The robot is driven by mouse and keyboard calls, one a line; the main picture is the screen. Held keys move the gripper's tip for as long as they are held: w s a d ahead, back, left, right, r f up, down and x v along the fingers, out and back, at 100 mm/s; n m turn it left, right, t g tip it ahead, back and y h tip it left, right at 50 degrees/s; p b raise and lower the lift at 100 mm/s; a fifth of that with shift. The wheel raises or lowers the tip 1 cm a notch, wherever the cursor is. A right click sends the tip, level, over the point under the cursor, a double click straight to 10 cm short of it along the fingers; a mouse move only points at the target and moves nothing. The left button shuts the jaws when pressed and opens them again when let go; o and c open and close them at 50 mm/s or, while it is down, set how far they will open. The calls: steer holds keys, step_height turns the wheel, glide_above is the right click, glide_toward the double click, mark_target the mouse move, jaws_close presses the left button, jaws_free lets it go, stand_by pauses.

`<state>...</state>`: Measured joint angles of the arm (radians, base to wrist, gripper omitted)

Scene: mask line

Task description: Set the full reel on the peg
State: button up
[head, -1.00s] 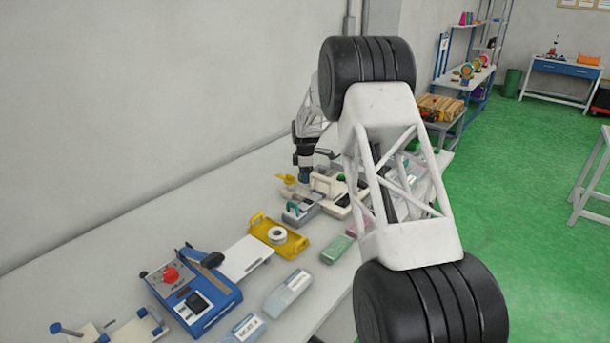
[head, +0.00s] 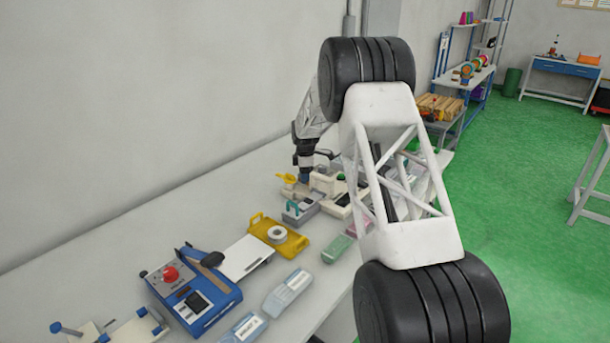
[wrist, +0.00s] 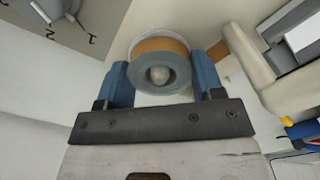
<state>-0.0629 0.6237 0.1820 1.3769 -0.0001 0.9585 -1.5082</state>
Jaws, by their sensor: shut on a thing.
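In the wrist view, my gripper (wrist: 161,80) has its two blue fingers on either side of a reel (wrist: 174,45) with an orange-brown winding and a grey face. The fingers are closed on it. A pale rounded tip (wrist: 159,74) shows in the reel's central hole; it looks like the peg, but how far the reel sits down on it cannot be seen. In the head view, my gripper (head: 304,174) is small and low over the bench beside a cream machine (head: 323,184); the reel cannot be made out there.
A yellow tray (head: 262,219) holding a white roll (head: 277,233) lies nearer on the bench. A blue machine with a red knob (head: 171,273) and pale blue boxes (head: 288,291) stand nearer still. A cream housing (wrist: 250,65) is close right of my gripper.

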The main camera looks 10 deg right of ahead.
stand_by(0.3)
steer(key=o, duration=1)
steer(key=shift+r, duration=0.4)
steer(key=shift+r, duration=0.35)
steer(key=shift+r, duration=0.4)
steer(key=shift+r, duration=2.85)
